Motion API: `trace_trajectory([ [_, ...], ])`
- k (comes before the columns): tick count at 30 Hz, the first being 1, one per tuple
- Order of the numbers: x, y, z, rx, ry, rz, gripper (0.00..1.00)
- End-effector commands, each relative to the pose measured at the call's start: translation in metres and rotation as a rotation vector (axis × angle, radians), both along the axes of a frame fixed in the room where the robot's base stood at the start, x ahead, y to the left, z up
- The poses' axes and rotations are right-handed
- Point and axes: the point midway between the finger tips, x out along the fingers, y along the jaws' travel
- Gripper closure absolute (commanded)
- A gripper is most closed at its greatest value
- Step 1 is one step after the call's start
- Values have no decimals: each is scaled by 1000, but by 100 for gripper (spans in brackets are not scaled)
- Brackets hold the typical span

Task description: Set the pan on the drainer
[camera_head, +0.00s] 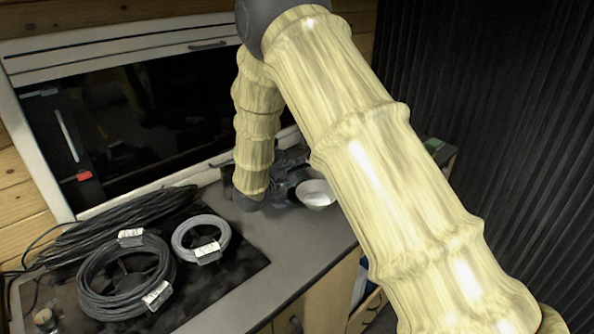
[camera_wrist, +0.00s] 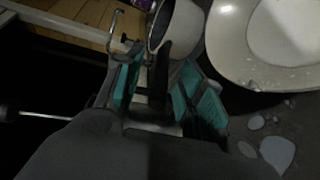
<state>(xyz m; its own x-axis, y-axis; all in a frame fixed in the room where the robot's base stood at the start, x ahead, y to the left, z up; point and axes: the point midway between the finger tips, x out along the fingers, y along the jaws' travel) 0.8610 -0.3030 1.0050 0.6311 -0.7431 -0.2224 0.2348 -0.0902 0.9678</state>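In the wrist view a small light-coloured pan (camera_wrist: 182,27) is at the top centre, with a dark handle (camera_wrist: 160,66) pointing down toward my gripper. My gripper (camera_wrist: 160,72) has teal-padded fingers on both sides of the handle. The fingers look spread, with gaps beside the handle, so I see no firm hold. In the head view my gripper (camera_head: 285,180) is low over the far end of the counter, mostly dark and partly hidden by my arm. I cannot make out the pan or the drainer there.
A white bowl (camera_head: 316,194) sits right beside my gripper; it fills the upper right of the wrist view (camera_wrist: 285,35). Coiled cables (camera_head: 125,275) and a smaller grey coil (camera_head: 200,238) lie on the left. The grey counter (camera_head: 290,245) is bare in front.

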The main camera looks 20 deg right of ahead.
Motion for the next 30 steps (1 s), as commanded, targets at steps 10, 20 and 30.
trace_trajectory([
  [10,-35,41,12,-2,1,2,61],
  [20,-43,50,15,0,0,-1,61],
  [30,-43,50,25,-1,-1,0,61],
])
